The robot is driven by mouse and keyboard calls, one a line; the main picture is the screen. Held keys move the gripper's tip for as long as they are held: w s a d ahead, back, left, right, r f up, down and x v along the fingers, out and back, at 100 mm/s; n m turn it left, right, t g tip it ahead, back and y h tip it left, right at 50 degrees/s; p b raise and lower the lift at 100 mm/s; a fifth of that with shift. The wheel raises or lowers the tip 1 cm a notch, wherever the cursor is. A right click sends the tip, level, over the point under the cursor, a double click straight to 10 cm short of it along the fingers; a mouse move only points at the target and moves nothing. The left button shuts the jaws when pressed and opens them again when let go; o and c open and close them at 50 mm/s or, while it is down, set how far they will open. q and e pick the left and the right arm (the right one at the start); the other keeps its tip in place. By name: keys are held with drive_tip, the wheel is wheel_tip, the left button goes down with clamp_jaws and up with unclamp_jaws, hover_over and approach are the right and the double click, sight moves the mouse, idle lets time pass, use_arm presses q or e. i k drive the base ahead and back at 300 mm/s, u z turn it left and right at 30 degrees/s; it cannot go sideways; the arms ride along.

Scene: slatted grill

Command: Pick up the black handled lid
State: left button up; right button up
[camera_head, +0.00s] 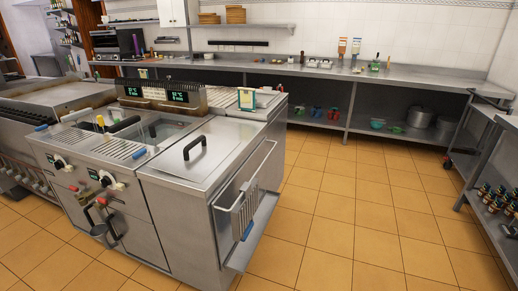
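The lid (215,160) is a flat steel plate covering the right-hand bay of the steel cooking unit in the middle left. Its black handle (195,147) is a raised arch standing up near the lid's left part. The lid lies flat and looks closed. Neither of my grippers shows in the head view, and nothing touches the handle.
Slatted grates (110,146) with handles and knobs lie left of the lid. A wire rack (245,205) hangs on the unit's right side above a projecting ledge. Open tiled floor (350,225) lies to the right. A long steel counter (330,72) runs along the back wall.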

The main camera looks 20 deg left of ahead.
sight(194, 158)
drive_tip(key=z, duration=0.25)
drive_tip(key=i, duration=4)
drive_tip(key=u, duration=3.55)
drive_tip(key=i, duration=0.5)
drive_tip(key=z, duration=0.05)
